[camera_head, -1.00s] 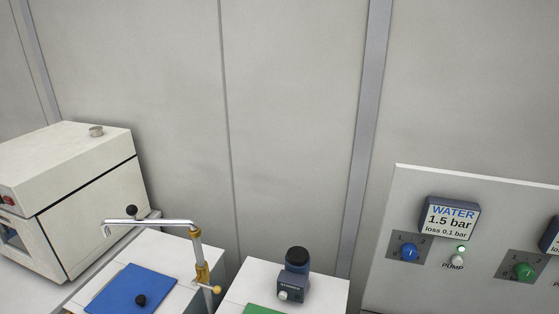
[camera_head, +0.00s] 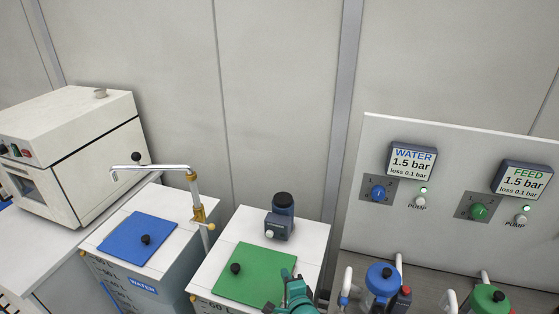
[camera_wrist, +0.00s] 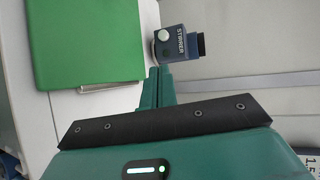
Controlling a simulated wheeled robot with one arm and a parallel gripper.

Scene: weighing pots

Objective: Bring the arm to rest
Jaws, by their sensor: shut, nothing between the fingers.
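My gripper (camera_wrist: 157,74) is teal, with its two fingers together and nothing between them in the wrist view. The fingers point toward the dark blue stirrer (camera_wrist: 172,45) and the edge of a white tank top (camera_wrist: 90,105). In the head view a teal part of my gripper (camera_head: 290,288) shows at the bottom, in front of the right edge of the green lid (camera_head: 255,275). The rest of my arm is mostly out of view. Whether the gripper touches anything cannot be told.
The stirrer (camera_head: 280,217) stands behind the green lid. A tap (camera_head: 193,182) rises beside the blue lid (camera_head: 138,238). A cream oven (camera_head: 75,150) is at left. A panel with WATER (camera_head: 412,160) and FEED (camera_head: 523,180) displays stands at right, above blue (camera_head: 384,279) and green (camera_head: 489,299) capped units.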

